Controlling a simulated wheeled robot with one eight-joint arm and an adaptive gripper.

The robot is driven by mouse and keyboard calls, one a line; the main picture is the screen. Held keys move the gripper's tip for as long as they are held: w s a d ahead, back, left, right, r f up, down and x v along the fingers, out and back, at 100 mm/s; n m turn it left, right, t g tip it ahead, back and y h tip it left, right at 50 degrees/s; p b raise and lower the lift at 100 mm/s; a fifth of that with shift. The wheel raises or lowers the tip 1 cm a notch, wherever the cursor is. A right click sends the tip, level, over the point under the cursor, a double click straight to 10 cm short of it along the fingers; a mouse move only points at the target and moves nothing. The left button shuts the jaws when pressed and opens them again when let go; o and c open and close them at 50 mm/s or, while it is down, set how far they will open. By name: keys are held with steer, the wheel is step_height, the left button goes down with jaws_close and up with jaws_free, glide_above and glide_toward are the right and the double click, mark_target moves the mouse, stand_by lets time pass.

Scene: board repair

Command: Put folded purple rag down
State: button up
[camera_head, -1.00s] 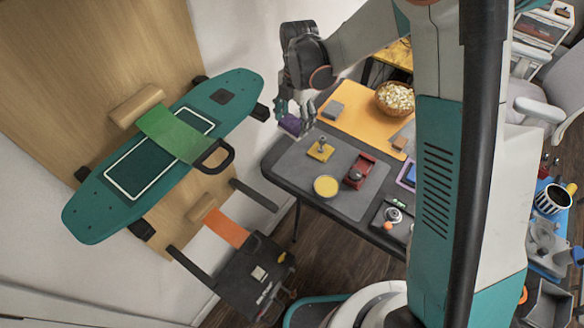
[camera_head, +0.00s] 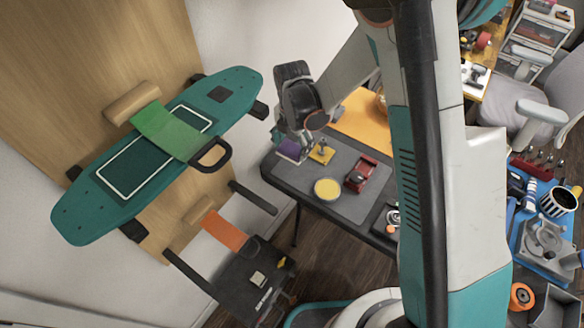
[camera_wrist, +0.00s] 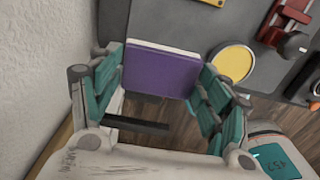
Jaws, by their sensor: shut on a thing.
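The folded purple rag (camera_wrist: 160,72) is a flat purple block with a pale top edge, held between the fingers of my gripper (camera_wrist: 160,85) in the wrist view. In the head view my gripper (camera_head: 292,152) points down at the left edge of the dark table, and the purple rag (camera_head: 290,150) shows at its fingertips. The grey mat (camera_head: 330,193) on the table lies just right of the rag. The rag looks to be above the table's left edge; I cannot tell whether it touches anything.
On the mat are a yellow block with a knob (camera_head: 321,153), a round yellow tin (camera_head: 327,189) and a red tool (camera_head: 360,175). A teal skateboard deck (camera_head: 150,160) hangs on the wooden panel at the left. Bare mat shows near the tin.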

mark_target(292, 172)
step_height(292, 172, down, 11)
steer(key=b, duration=0.3)
steer(key=shift+r, duration=0.2)
steer(key=shift+c, duration=0.3)
steer(key=o, duration=1)
steer(key=shift+r, duration=0.1)
steer(key=shift+p, duration=0.3)
